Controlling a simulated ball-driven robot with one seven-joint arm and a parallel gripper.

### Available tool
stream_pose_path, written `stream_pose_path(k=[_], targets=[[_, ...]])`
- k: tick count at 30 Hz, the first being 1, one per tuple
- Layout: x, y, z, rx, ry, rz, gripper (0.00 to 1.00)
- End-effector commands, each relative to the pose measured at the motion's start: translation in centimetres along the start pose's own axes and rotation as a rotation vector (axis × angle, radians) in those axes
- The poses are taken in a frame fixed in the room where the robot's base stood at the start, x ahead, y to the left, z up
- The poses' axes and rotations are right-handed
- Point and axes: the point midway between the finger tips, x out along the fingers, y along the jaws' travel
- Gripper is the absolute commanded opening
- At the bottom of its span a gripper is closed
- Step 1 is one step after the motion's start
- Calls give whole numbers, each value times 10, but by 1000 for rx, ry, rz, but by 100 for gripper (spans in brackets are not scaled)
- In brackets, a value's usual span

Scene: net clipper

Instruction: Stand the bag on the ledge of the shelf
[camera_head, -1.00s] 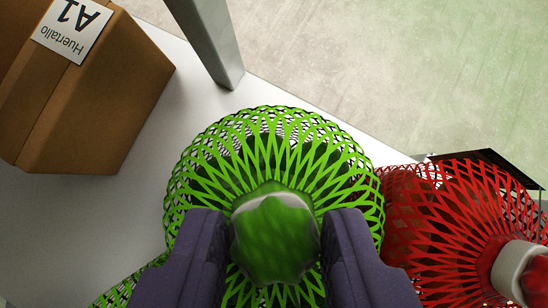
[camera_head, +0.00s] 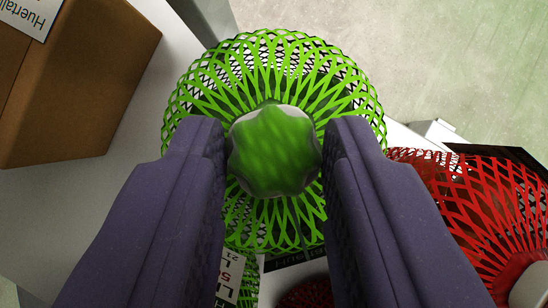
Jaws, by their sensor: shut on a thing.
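The green net bag (camera_head: 275,65) hangs in front of me, seen from its top. Its gathered top, a green knob with a pale rim (camera_head: 274,150), sits between the two dark purple fingers of my gripper (camera_head: 274,152). My gripper is shut on this top. The bag's underside is hidden, so I cannot tell whether it touches anything. A white ledge (camera_head: 82,205) shows at the left, beside and below the bag.
A brown carton (camera_head: 85,85) stands on the white surface at the upper left. A grey post (camera_head: 205,18) rises behind the bag. A red net bag (camera_head: 460,205) is close at the right. Another green net with a white label (camera_head: 228,272) shows below. Pale floor lies beyond.

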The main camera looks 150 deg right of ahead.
Motion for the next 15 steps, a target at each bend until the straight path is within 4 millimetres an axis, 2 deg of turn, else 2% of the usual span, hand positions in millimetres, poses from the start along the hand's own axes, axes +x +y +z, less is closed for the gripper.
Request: stream_pose_path(k=[11,12,15], targets=[[2,0,1,-1,1,0,0],[3,0,2,0,0,0,36],[2,0,1,0,0,0,59]])
